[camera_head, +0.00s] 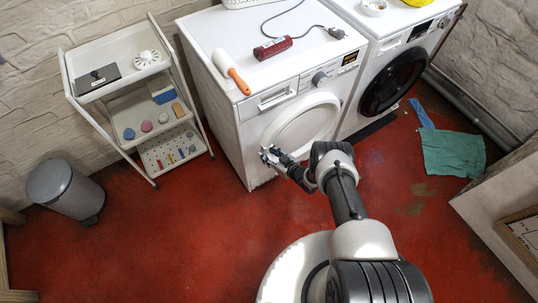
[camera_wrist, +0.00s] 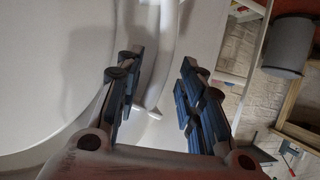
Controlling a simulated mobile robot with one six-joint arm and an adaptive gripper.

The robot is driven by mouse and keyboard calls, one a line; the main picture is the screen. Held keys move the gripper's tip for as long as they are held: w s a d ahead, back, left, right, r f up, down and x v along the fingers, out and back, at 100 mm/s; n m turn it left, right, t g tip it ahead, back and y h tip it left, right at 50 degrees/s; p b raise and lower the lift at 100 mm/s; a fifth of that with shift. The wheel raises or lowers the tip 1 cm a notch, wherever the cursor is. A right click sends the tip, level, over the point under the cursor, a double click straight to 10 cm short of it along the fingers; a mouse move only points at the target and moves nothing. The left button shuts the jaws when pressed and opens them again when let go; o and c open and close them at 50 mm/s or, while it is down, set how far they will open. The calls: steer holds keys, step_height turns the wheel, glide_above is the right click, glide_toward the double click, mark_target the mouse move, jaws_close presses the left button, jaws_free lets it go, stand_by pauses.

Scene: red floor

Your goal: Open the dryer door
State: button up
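Two white front-loading machines stand side by side in the head view. The left machine (camera_head: 257,122) has a round white door (camera_head: 311,124), which looks shut; I take it as the dryer. The right machine has a dark round door (camera_head: 393,80). My gripper (camera_head: 268,153) is at the lower left edge of the white door. In the wrist view my gripper (camera_wrist: 157,82) is open, with its two blue-grey fingers apart. The door's pale curved rim (camera_wrist: 147,90) shows between the fingers, nearer the left one. I cannot tell whether a finger touches it.
A white trolley (camera_head: 110,92) and a grey bin (camera_head: 64,189) stand to the left. A green cloth (camera_head: 453,153) lies on the red floor at right. The front-left floor is clear.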

steer(key=shift+c, duration=0.2)
jaws_close()
steer(key=shift+s, duration=0.1)
